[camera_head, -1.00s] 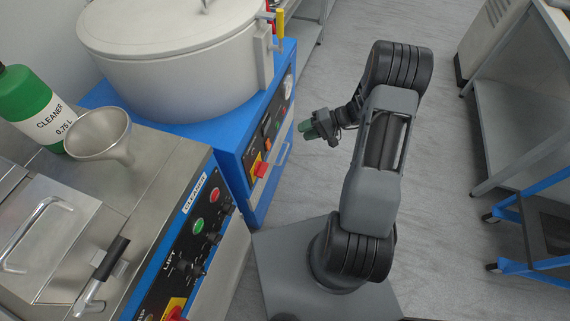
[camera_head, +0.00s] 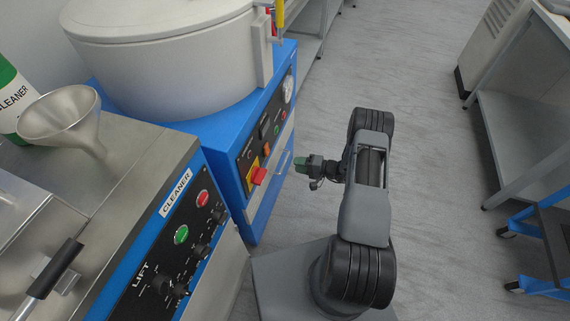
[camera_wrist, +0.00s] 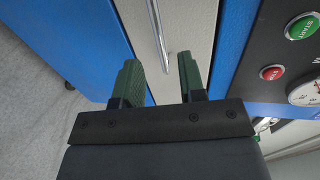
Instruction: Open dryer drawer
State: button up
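The dryer (camera_head: 222,141) is a blue cabinet with a large pale drum on top. Its drawer (camera_wrist: 190,28) has a light beige front framed in blue, and this front faces my gripper in the wrist view. A thin metal bar handle (camera_wrist: 157,26) runs along the drawer front; in the head view the handle (camera_head: 284,168) is small. My gripper (camera_head: 300,164) is beside the dryer front. In the wrist view, my gripper (camera_wrist: 160,80) has two green fingers, spread apart with nothing between them. The handle's near end lies ahead of the gap, and I see no contact.
A steel cleaner station (camera_head: 150,190) with a funnel (camera_head: 65,120) stands at the left. The dryer's control panel (camera_head: 265,145) has a red knob.

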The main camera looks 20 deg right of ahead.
aim_at(285, 162)
jog(key=x, duration=0.6)
jog(key=shift+w+a+b, duration=0.1)
jog(key=shift+a+b, duration=0.1)
jog(key=shift+b, duration=0.2)
jog(key=shift+c, duration=0.4)
grip_shut()
